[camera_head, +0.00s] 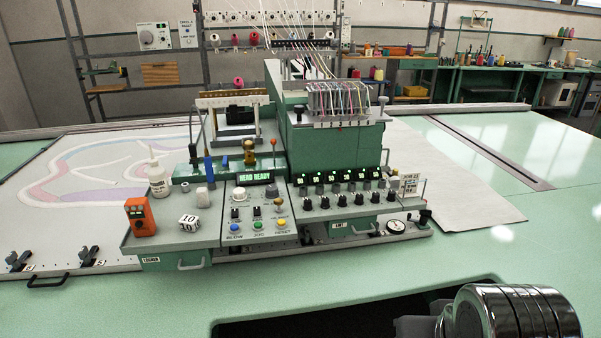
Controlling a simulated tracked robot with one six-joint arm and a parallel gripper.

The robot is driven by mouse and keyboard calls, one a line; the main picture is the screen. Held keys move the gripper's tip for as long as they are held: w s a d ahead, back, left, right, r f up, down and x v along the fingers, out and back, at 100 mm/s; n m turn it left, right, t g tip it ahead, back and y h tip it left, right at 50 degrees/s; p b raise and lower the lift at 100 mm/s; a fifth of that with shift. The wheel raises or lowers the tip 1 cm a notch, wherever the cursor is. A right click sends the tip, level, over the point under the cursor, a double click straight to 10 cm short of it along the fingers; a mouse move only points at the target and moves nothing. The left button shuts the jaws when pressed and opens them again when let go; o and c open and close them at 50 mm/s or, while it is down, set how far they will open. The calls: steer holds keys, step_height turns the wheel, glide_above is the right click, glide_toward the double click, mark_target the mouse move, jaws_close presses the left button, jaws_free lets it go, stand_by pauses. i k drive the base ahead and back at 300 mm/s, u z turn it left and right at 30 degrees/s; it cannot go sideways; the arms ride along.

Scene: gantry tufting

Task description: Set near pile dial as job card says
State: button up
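A job card (408,184) stands at the right end of the console; its small print is too small to read. A row of black dials (342,200) runs along the green console front, with small lit green displays (347,174) above; I cannot tell which one is the pile dial. A larger grey-white knob (239,194) sits on the left panel under a display reading "HEAD READY" (257,177). My gripper's fingers are not in view; only a chrome, ringed part of what looks like my arm shows at the lower right, well apart from the dials.
An orange handheld box (139,217), a white bottle (157,178) and a cube marked 10 (189,223) stand on the left shelf. Blue, green and yellow buttons (257,226) line the panel front. A round gauge (396,226) is at the right. The green table right is clear.

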mark_target(272, 190)
steer(key=z, duration=0.05)
steer(key=i, duration=0.7)
steer(key=u, duration=0.65)
steer(key=i, duration=0.6)
steer(key=u, duration=0.5)
